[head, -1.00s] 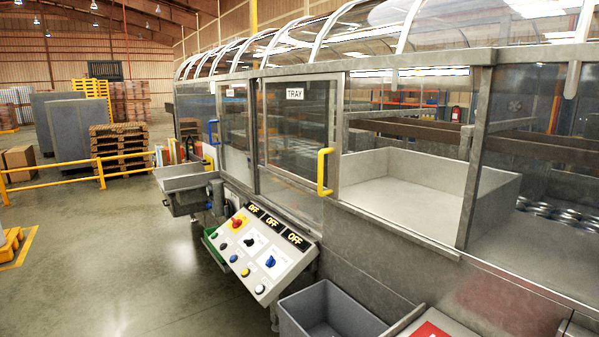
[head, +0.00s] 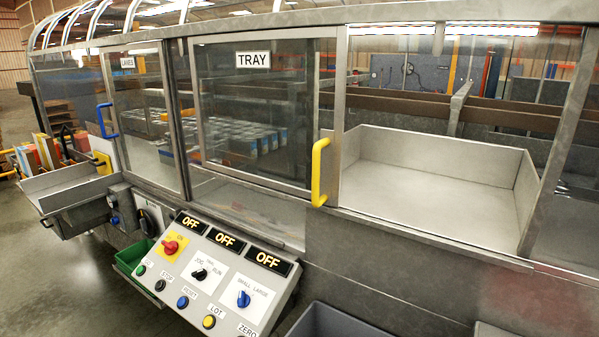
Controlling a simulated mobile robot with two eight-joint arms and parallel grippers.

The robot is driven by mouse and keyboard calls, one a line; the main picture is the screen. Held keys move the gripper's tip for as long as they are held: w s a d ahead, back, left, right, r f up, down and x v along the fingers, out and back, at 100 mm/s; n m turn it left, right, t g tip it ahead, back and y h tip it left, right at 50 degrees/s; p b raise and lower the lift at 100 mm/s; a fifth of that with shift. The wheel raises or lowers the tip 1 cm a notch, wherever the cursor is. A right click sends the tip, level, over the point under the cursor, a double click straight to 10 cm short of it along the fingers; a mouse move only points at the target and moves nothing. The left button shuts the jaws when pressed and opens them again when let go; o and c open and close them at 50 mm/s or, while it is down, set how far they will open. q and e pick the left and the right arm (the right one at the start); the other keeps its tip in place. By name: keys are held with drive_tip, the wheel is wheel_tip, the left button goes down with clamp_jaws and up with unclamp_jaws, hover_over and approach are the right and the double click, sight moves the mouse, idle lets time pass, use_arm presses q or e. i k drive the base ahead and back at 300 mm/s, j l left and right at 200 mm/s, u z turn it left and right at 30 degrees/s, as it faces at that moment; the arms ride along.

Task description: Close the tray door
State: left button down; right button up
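The tray door (head: 253,112) is a clear sliding panel in a metal frame, labelled TRAY, on the front of the machine. A yellow vertical handle (head: 320,172) is on its right edge. The door stands slid to the left, and the opening to its right is uncovered. Through that opening I see an empty pale metal tray (head: 430,185) with raised walls. Neither of my grippers shows in the head view.
A sloped control panel (head: 215,275) with buttons, knobs and several OFF displays juts out below the door. A grey bin (head: 335,325) is at the bottom edge.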

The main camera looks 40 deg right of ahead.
sight(327, 152)
drive_tip(key=i+z, duration=0.7)
drive_tip(key=i+j+z, duration=0.35)
drive_tip(key=i+l, duration=0.05)
drive_tip(key=l, duration=0.05)
